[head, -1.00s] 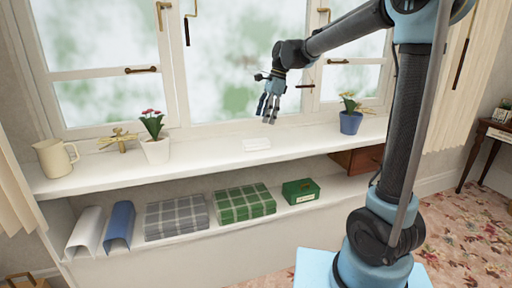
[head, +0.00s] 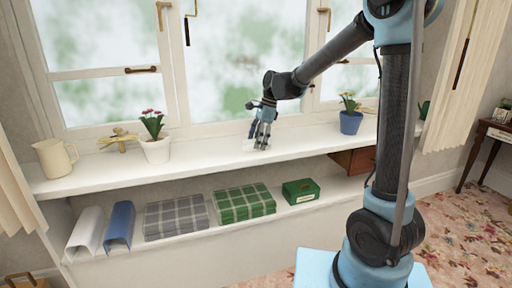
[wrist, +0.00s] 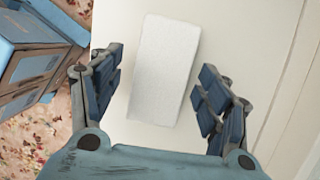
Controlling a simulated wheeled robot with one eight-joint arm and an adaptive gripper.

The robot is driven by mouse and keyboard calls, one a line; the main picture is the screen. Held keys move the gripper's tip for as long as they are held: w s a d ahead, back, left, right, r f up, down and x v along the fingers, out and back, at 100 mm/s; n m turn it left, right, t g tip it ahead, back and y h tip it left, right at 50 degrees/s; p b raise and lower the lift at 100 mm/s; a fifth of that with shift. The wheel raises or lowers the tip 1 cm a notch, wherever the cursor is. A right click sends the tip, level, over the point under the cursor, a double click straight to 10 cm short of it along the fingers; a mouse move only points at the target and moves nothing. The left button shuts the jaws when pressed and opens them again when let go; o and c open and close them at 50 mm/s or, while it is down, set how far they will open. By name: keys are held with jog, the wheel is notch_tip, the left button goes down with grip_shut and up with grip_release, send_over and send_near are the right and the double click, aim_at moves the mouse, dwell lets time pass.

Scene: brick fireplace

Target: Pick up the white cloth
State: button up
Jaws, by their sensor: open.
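The white cloth (wrist: 164,70) is a flat, folded rectangle lying on the white window sill. In the wrist view it lies ahead of and between the open fingers of my gripper (wrist: 162,95). In the head view my gripper (head: 261,137) points down over the cloth, and its fingers hide most of it; a pale edge of the cloth (head: 248,147) shows beside them. Whether the fingertips touch the sill or cloth cannot be told. Nothing is held.
On the sill (head: 205,157) stand a cream jug (head: 54,158), a brass ornament (head: 118,138), a white flowerpot (head: 156,150) and a blue pot (head: 350,122). The shelf below holds folded plaid blankets (head: 245,203) and a green box (head: 300,191). The window is close behind.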

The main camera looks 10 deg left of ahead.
jog(key=c, duration=1.1)
jog(key=shift+o, duration=0.2)
notch_tip(320, 180, up, 10)
